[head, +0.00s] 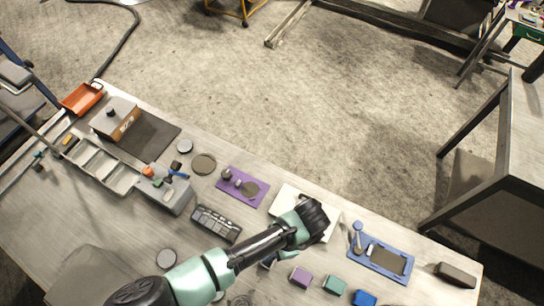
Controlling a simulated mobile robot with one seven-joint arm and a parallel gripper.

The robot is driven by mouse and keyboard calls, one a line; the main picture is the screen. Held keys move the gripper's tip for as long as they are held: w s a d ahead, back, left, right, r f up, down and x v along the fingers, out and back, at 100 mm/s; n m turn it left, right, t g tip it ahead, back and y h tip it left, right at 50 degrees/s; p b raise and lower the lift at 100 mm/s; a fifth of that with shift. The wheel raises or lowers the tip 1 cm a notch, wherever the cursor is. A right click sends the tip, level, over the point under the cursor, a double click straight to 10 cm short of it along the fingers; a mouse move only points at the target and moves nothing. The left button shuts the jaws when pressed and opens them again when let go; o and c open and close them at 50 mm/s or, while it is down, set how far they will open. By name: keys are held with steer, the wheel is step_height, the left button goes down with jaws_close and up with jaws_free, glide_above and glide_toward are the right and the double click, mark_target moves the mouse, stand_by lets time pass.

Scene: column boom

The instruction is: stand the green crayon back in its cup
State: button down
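My gripper (312,219) is a dark shape at the end of my teal and black arm, over a white board or shallow tray (287,198) near the middle of the table. My arm hides part of that board. The fingers are too small and dark to tell if they are open or shut, or if they hold anything. I cannot make out a green crayon for certain. A small green item shows in a grey holder (172,197) at the left, beside orange and blue items. I cannot identify the crayon's cup.
A purple mat (258,197), a dark compartment case (216,223) and a blue tray (393,273) lie around my gripper. Purple (300,276), teal (334,285) and blue (364,297) blocks stand at the front. A cardboard box (115,121) and orange tray (83,98) are far left.

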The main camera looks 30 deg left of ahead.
steer(key=shift+s+f+b, duration=0.2)
steer(key=shift+f+b, duration=0.45)
step_height(320, 180, down, 5)
steer(key=b, duration=0.5)
steer(key=shift+r, duration=0.15)
steer(key=shift+w+f+b, duration=0.1)
steer(key=shift+f+b, duration=0.65)
steer(key=shift+f, duration=0.8)
steer(key=c, duration=0.7)
jaws_free()
steer(key=b+v, duration=0.1)
steer(key=v, duration=1.2)
steer(key=shift+a, duration=0.1)
